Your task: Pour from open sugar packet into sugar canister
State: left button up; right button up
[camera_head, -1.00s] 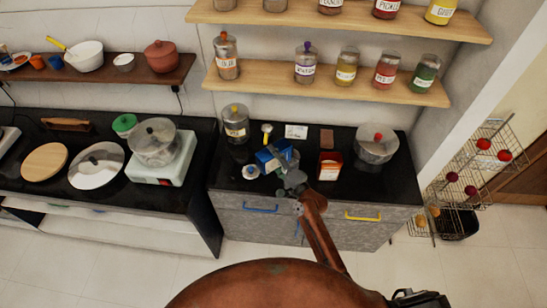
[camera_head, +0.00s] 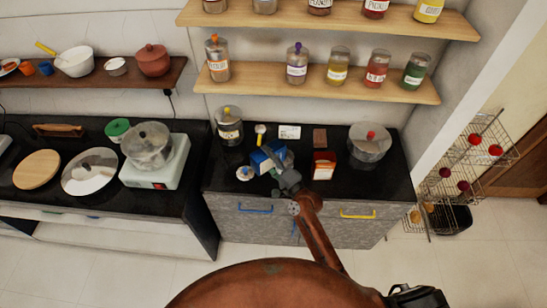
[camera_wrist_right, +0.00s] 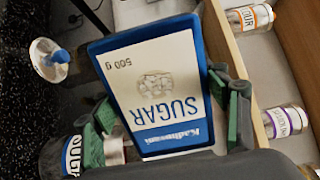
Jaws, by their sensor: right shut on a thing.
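The blue and white sugar packet (camera_head: 262,161) is held over the counter by my right gripper (camera_head: 279,160). In the right wrist view the packet (camera_wrist_right: 160,85) lies between the green-padded fingers, its SUGAR label upside down. The glass sugar canister (camera_wrist_right: 68,155) shows at the lower left of the wrist view, partly hidden by a finger. In the head view I cannot make it out behind the packet and gripper. A lid with a blue knob (camera_head: 244,173) lies on the counter, left of the packet. Whether sugar is flowing cannot be seen. My left gripper is not in view.
A labelled jar (camera_head: 229,128) stands behind on the left. A shelf of jars (camera_head: 330,87) runs above the back of the counter.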

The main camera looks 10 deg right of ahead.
jog(key=shift+w+d+r+m+p, duration=0.2)
jog(key=shift+d+r+m+p, duration=0.2)
jog(key=shift+r+m+p, duration=0.55)
dwell(3.7)
jog(key=shift+f+p, duration=0.15)
jog(key=shift+p, duration=0.3)
